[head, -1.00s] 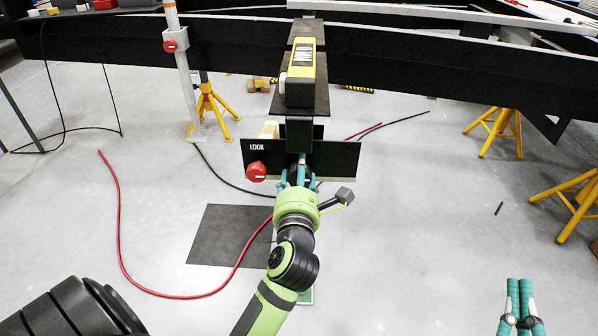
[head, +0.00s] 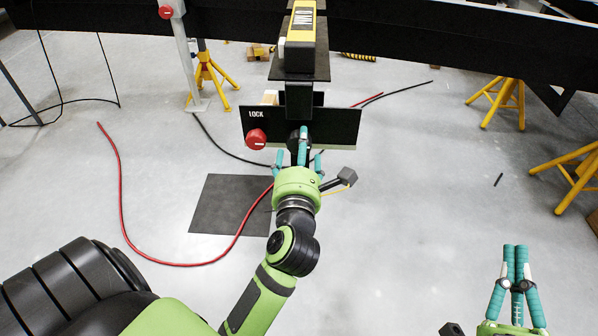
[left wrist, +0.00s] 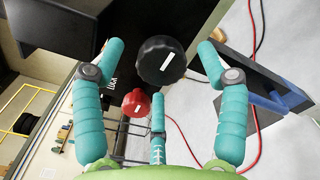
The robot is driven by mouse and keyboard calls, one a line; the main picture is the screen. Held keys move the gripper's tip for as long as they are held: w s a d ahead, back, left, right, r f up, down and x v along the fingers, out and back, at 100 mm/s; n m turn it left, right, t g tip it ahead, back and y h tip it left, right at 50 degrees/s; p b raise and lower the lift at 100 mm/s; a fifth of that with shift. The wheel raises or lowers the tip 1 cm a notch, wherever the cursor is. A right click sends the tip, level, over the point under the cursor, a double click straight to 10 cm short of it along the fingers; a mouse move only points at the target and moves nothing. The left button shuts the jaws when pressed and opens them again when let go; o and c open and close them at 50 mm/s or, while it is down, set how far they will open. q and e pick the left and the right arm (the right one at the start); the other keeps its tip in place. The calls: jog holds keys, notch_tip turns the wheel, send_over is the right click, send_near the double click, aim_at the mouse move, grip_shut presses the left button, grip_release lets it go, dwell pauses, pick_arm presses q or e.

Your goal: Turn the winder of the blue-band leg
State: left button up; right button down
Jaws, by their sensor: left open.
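A black knob with a white mark (left wrist: 162,60), likely a winder, shows in the left wrist view. In the head view it is mostly hidden behind my left gripper, on the black panel (head: 340,125) marked LOCK. My left gripper (head: 300,148) is open in front of that panel. In the left wrist view its fingers (left wrist: 157,65) are spread to either side of the knob, with a third below; I see no clear contact. My right gripper (head: 515,250) is at the lower right, fingertips together and empty, away from the panel.
A red knob (head: 255,138) sits left on the panel, also in the left wrist view (left wrist: 137,102). A grey post (head: 187,55) with another red knob (head: 166,12) and yellow stands (head: 505,95) stand around. A red hose (head: 122,215) and dark mat (head: 222,205) lie on the floor.

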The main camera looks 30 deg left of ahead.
pick_arm(q)
jog(key=v, duration=0.8)
jog(key=shift+s+d, duration=0.2)
jog(key=shift+d, duration=0.05)
jog(key=shift+r, duration=0.1)
